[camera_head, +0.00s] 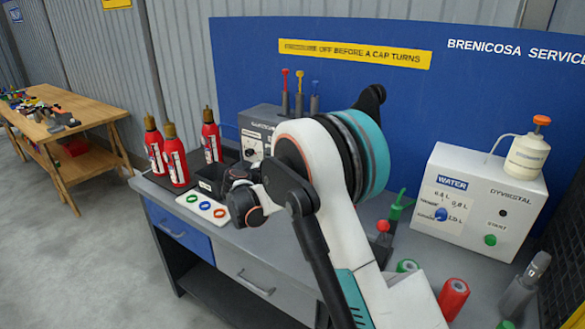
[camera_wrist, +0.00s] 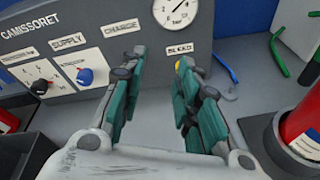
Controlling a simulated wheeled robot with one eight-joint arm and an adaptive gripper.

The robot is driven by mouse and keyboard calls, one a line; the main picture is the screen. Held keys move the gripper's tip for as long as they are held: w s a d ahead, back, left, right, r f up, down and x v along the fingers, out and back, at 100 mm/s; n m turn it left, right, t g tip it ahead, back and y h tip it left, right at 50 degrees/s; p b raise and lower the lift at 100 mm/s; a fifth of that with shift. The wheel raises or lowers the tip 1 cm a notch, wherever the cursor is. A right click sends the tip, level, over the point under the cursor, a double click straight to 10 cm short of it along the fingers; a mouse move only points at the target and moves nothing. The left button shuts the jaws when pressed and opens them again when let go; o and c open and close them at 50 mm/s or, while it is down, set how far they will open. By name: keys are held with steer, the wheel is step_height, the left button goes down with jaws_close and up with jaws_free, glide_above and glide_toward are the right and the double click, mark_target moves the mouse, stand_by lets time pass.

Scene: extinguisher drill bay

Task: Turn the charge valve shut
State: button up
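The grey charging panel (camera_wrist: 110,58) fills the upper left of the wrist view and carries a "CHARGE" label (camera_wrist: 121,28). No charge valve shows clearly; the area below that label is partly behind my left finger. A yellow part (camera_wrist: 178,65) shows by the right fingertip below the "BLEED" label (camera_wrist: 180,49). My gripper (camera_wrist: 157,70) is open, its two teal-and-dark fingers in front of the panel with nothing visible between them. I cannot tell whether a finger touches the panel. In the head view the panel box (camera_head: 254,128) is partly behind my arm.
A pressure gauge (camera_wrist: 180,10), a black knob (camera_wrist: 40,87) and a blue knob (camera_wrist: 86,76) are on the panel. Red extinguishers (camera_head: 175,157) stand left on the bench. A red cylinder in a dark holder (camera_wrist: 302,128) is close to my right finger. A white water unit (camera_head: 470,208) stands right.

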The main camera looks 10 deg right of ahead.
steer(key=w+a+f+n+t+h, duration=0.2)
steer(key=w+a+f+n, duration=0.25)
steer(key=f, duration=0.35)
steer(key=b+x, duration=0.2)
steer(key=x, duration=1.1)
steer(key=shift+w+a, duration=0.25)
steer(key=shift+a, duration=0.05)
steer(key=shift+n, duration=0.25)
steer(key=shift+f, duration=0.1)
jaws_close()
